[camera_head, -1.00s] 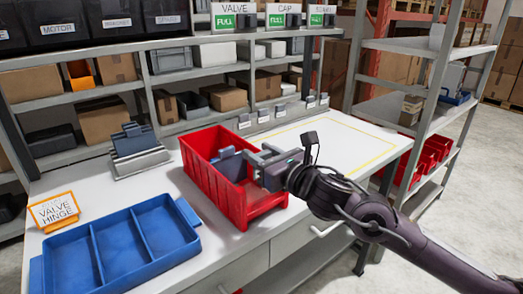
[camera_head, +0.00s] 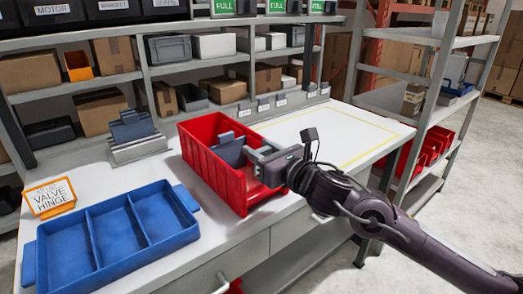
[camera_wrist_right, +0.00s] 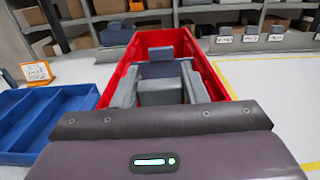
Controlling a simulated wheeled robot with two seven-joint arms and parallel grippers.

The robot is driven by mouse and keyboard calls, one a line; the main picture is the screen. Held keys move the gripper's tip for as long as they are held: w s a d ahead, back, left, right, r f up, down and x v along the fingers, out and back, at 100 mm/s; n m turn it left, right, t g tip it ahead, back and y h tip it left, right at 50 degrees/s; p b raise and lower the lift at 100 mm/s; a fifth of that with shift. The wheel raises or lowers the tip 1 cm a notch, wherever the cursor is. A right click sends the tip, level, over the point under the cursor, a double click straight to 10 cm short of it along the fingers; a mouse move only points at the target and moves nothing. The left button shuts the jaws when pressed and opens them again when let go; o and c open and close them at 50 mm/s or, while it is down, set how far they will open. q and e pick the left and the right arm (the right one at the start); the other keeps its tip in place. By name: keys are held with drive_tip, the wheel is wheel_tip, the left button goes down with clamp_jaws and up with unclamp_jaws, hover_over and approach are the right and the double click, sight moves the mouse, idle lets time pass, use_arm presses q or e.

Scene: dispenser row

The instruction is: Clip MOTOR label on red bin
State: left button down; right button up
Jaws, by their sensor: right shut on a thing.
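A red bin (camera_head: 200,165) stands on the white table, and its open inside also shows in the wrist view (camera_wrist_right: 207,72). My right gripper (camera_head: 257,160) reaches in over the bin's front end, between its side walls. It is shut on a blue-grey plate-like piece (camera_wrist_right: 158,88) inside the bin. The piece also shows in the head view (camera_head: 230,152), partly hidden by the gripper and bin wall. Whether it touches the bin floor cannot be told. A black bin marked MOTOR (camera_head: 52,12) sits on the upper shelf. My left gripper is not in view.
A blue divided tray (camera_head: 110,235) and an orange-framed VALVE HINGE sign (camera_head: 50,198) lie left. A rack of blue-grey plates (camera_head: 135,135) stands behind. Small white-tagged holders (camera_head: 263,105) line the table's back. A yellow-outlined area (camera_head: 335,130) is clear.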

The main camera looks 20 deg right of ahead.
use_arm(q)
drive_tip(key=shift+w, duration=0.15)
use_arm(e)
drive_tip(key=o, duration=1)
drive_tip(key=shift+s+d, duration=0.1)
drive_tip(key=shift+s, duration=0.1)
drive_tip(key=b+v, duration=0.1)
drive_tip(key=v, duration=0.1)
drive_tip(key=b+v, duration=0.1)
drive_tip(key=v, duration=0.2)
drive_tip(key=shift+s+d+f, duration=0.2)
drive_tip(key=shift+d, duration=0.05)
drive_tip(key=shift+s+d, duration=0.2)
drive_tip(key=shift+s, duration=0.35)
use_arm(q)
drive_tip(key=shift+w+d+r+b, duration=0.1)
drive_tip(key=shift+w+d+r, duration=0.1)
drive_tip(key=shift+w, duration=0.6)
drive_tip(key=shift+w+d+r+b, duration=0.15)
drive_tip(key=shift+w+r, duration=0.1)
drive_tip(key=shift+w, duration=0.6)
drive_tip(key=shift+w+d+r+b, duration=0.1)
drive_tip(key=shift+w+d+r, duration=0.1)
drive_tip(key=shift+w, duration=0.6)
use_arm(e)
drive_tip(key=shift+s+r, duration=0.2)
drive_tip(key=shift+s, duration=0.15)
drive_tip(key=shift+f, duration=0.1)
